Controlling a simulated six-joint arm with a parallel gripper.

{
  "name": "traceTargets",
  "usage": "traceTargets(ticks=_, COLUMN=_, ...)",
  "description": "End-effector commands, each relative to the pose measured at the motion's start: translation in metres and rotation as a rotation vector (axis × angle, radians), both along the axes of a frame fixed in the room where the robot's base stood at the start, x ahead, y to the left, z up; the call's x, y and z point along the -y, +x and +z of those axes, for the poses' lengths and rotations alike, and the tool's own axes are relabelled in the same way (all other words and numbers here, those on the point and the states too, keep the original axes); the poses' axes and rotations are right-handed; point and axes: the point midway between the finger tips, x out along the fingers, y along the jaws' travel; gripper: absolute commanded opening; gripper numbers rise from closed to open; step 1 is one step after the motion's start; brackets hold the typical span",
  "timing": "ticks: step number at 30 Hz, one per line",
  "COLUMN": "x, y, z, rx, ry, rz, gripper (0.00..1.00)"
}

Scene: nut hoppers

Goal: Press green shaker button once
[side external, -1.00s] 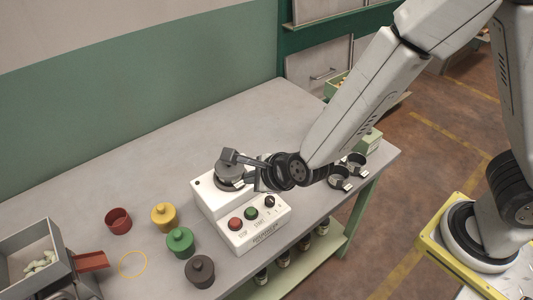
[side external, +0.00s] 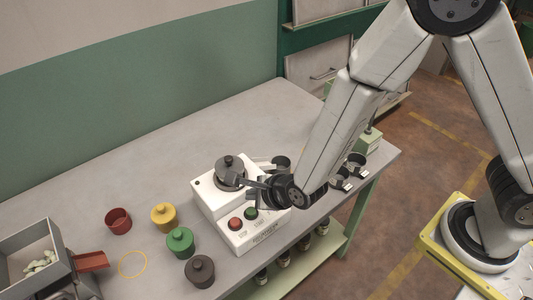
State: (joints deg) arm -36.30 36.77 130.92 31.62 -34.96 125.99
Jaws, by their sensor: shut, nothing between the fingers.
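The white shaker unit (side external: 208,201) stands on the table with a dark grey lidded pot (side external: 229,171) on top. Its sloped front panel carries a green button (side external: 251,213) and a red button (side external: 235,223) to its left. The dark knob to the right of the green button is hidden behind my arm. My gripper (side external: 246,181) is shut and empty. It is above the panel, beside the dark pot, and appears apart from the green button. The exact gap to the button cannot be told from this view.
A grey hopper (side external: 30,262) with pale pieces and a red chute (side external: 90,261) is at far left.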

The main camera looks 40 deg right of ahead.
Motion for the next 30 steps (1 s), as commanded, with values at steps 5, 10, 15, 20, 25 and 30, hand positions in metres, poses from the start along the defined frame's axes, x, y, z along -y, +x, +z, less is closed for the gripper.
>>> traceTargets(ticks=5, x=0.000, y=0.000, z=-0.017, rx=-0.002, ry=-0.002, rz=0.000, gripper=0.00)
traceTargets(ticks=10, x=0.000, y=0.000, z=-0.027, rx=0.000, ry=-0.001, rz=0.001, gripper=0.00)
traceTargets(ticks=15, x=0.000, y=0.000, z=-0.030, rx=0.000, ry=0.001, rz=0.001, gripper=0.00)
traceTargets(ticks=20, x=0.000, y=0.000, z=-0.030, rx=0.001, ry=0.001, rz=0.001, gripper=0.00)
traceTargets(ticks=25, x=0.000, y=0.000, z=-0.030, rx=0.001, ry=0.001, rz=0.001, gripper=0.00)
traceTargets(ticks=30, x=0.000, y=0.000, z=-0.030, rx=0.001, ry=0.001, rz=0.001, gripper=0.00)
